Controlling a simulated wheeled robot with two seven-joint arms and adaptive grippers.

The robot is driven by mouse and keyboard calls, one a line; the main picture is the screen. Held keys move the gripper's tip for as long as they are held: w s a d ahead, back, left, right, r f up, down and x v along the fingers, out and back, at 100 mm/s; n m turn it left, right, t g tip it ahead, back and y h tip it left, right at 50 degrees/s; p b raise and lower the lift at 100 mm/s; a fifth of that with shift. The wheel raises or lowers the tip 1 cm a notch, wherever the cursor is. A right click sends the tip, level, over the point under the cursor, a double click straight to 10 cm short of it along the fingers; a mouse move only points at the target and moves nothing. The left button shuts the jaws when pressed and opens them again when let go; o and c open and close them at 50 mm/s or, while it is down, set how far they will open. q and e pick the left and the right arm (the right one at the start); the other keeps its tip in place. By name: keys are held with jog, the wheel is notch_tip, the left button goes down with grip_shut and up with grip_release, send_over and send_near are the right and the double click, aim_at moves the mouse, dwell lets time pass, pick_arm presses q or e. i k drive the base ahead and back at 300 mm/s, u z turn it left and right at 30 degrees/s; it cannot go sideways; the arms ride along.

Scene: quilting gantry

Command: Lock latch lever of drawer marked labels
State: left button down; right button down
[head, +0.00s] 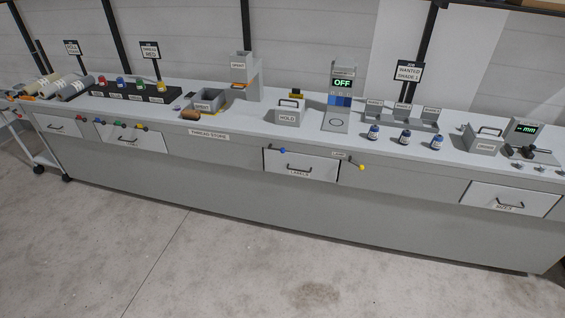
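The drawer marked LABELS (272,165) is a white front panel in the middle of the long grey counter, with a dark bar handle (299,168). Its front looks close to flush with the counter; I cannot tell whether it is fully shut. At its upper right is a dark lever with a yellow knob (361,167), slanting down to the right, below a small sign (340,155) too small to read surely. At its upper left is a short dark lever with a blue knob (270,149). Neither of my grippers is in view.
The counter (220,165) carries a HOLD box (288,117), a display reading OFF (343,83) and several small blue bottles, one of them here (405,137). Other drawers sit at the left (137,139) and right (509,197). The floor (250,250) before the counter is clear.

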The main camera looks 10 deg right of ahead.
aim_at(281, 150)
jog(key=u, duration=0.65)
jog(key=i, duration=1.65)
jog(key=z, duration=0.4)
